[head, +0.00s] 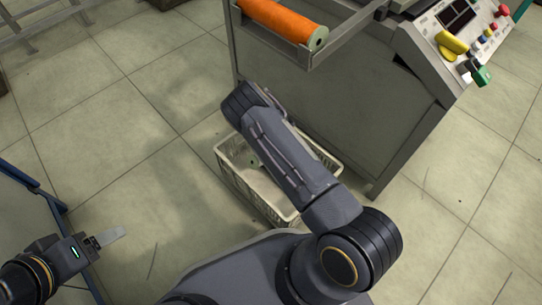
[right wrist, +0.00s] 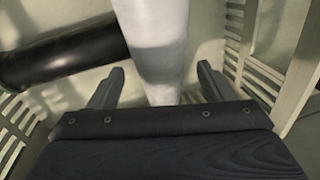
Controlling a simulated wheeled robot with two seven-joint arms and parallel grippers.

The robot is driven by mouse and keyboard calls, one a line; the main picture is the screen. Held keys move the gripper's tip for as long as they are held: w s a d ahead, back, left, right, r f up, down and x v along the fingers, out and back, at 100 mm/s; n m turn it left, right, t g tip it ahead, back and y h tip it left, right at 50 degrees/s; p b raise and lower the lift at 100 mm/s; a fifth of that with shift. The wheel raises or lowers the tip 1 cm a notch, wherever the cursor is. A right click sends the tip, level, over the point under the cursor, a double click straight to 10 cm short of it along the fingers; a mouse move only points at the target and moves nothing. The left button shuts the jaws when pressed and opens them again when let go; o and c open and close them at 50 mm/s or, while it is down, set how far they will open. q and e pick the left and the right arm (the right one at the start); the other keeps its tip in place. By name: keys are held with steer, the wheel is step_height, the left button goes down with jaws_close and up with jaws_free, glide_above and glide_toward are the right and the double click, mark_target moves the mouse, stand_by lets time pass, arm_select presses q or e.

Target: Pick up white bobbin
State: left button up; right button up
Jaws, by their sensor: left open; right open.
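The white bobbin (right wrist: 160,45) shows in the right wrist view as a pale cylinder running away from the top edge. My right gripper (right wrist: 158,82) is open, with one finger on each side of the bobbin's lower end; I cannot tell whether either finger touches it. In the head view my right arm reaches over the white crate (head: 244,193) and hides the right gripper and most of the crate's inside. My left gripper (head: 108,238) is open and empty at the lower left, away from the crate.
A dark bobbin (right wrist: 60,48) lies left of the white one inside the slotted crate walls. A machine (head: 330,105) with a control panel stands behind the crate, and an orange bobbin (head: 275,18) rests on its bracket. A blue-edged structure (head: 30,180) is at far left.

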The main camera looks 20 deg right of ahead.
steer(key=shift+w+f, duration=0.15)
steer(key=shift+f, duration=0.4)
steer(key=shift+r, duration=0.1)
steer(key=c, duration=1.3)
